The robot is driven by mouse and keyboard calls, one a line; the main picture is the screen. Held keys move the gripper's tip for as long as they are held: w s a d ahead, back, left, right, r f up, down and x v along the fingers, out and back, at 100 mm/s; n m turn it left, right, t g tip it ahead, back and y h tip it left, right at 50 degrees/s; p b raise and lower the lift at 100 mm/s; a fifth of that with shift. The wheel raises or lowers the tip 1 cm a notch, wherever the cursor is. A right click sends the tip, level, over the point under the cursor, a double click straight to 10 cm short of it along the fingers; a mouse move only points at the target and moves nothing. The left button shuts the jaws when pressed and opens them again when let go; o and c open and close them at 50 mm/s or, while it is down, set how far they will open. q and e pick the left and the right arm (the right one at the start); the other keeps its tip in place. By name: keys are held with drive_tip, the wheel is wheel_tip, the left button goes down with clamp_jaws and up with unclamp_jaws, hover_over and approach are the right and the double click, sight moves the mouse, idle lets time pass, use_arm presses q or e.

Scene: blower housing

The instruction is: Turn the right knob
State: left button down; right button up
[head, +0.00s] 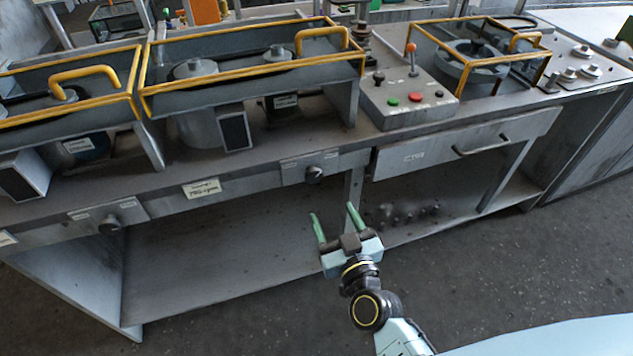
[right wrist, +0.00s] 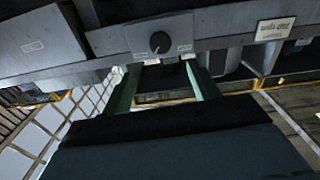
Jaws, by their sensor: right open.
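The right knob (head: 314,174) is a small black round knob on a grey plate on the workbench's front edge. It also shows in the right wrist view (right wrist: 160,42), upper middle, with a light mark on its face. My right gripper (head: 333,210) is open and empty, its two green fingers apart, in front of and below the knob. In the right wrist view the fingers (right wrist: 162,75) point toward the knob, which lies beyond the tips, roughly between them and not visibly touched. My left gripper is out of view.
A similar left knob (head: 110,224) sits on the same bench edge (head: 245,185). A drawer with a handle (head: 480,146) is to the right. Yellow-framed housings (head: 250,75) and a control box (head: 405,98) stand on top. The floor in front is free.

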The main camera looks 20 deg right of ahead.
sight(315, 178)
drive_tip(key=w+b, duration=0.1)
drive_tip(key=w, duration=0.9)
drive_tip(key=shift+a, duration=0.2)
drive_tip(key=shift+w, duration=0.6)
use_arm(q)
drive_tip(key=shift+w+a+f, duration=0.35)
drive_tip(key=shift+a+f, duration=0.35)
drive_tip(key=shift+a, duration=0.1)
use_arm(e)
drive_tip(key=shift+w, duration=0.1)
drive_tip(key=c, duration=1)
